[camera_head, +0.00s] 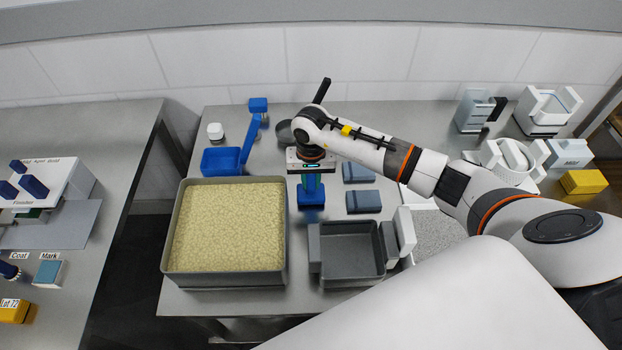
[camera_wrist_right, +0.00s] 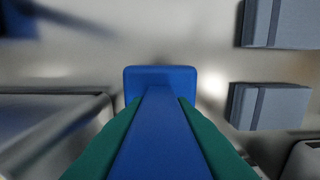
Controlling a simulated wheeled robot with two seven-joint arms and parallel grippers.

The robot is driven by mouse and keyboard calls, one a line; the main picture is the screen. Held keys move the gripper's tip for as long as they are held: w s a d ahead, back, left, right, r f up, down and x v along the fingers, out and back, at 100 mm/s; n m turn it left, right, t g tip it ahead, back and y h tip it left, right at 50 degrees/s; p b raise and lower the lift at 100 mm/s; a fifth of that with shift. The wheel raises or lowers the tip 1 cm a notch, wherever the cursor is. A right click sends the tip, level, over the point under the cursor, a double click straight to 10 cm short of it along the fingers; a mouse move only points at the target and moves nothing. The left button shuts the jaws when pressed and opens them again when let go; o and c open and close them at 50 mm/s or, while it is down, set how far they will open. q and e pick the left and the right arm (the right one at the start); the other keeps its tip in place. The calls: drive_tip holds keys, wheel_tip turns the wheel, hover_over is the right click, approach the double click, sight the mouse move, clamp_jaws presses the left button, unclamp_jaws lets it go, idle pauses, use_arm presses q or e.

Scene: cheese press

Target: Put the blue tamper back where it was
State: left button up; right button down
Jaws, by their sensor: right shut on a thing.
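The blue tamper (camera_head: 311,197) is upright under my right gripper (camera_head: 312,176), between the curd tray and the blue-grey blocks. My right gripper is shut on its handle. In the right wrist view the tamper's blue base (camera_wrist_right: 161,78) shows beyond the handle, with a green finger of the right gripper (camera_wrist_right: 160,140) on each side. I cannot tell whether the base touches the table. My left gripper is not in view.
A large grey tray of curds (camera_head: 283,262) stands at left, a blue scoop (camera_head: 221,161) behind it. Two blue-grey blocks (camera_head: 363,202) lie right of the tamper. An empty grey mould (camera_head: 350,255) stands in front. Bare steel table (camera_head: 215,300) shows at the front left.

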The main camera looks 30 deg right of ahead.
drive_tip(key=shift+f, duration=0.3)
drive_tip(key=shift+f+b, duration=0.2)
drive_tip(key=shift+b, duration=0.1)
drive_tip(key=c, duration=1.3)
unclamp_jaws()
drive_tip(key=shift+r, duration=0.1)
drive_tip(key=shift+o, duration=0.2)
drive_tip(key=shift+r+p, duration=0.25)
drive_tip(key=shift+p, duration=0.15)
wheel_tip(320, 180, up, 12)
drive_tip(key=shift+f+b, duration=0.1)
drive_tip(key=shift+b, duration=0.75)
